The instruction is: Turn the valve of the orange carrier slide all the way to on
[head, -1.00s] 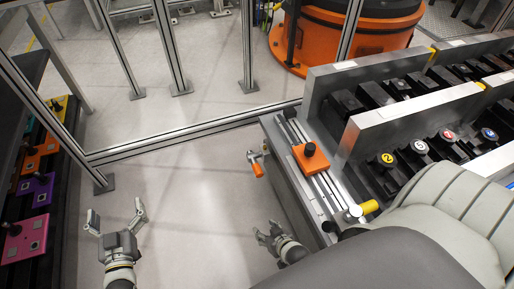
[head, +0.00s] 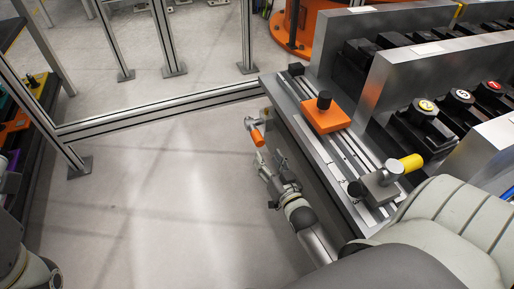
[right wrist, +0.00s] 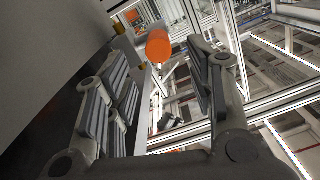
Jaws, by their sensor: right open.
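The orange slide carrier (head: 322,116) with a black knob sits on the metal rail at the bench's left end. A valve with an orange handle (head: 257,137) is on the side of that bench, below the carrier. The handle slants down and toward the camera. My right gripper (head: 268,160) is just below the handle, its fingers pointing up at it. In the right wrist view the orange handle (right wrist: 158,47) appears between and beyond the open fingers (right wrist: 160,68); contact cannot be seen. My left gripper (head: 8,190) is at the left edge, mostly cut off.
Metal racks (head: 420,75) with black numbered parts stand to the right. An aluminium frame (head: 160,112) runs behind open floor (head: 150,190). A dark shelf with coloured plates (head: 14,125) is at the left.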

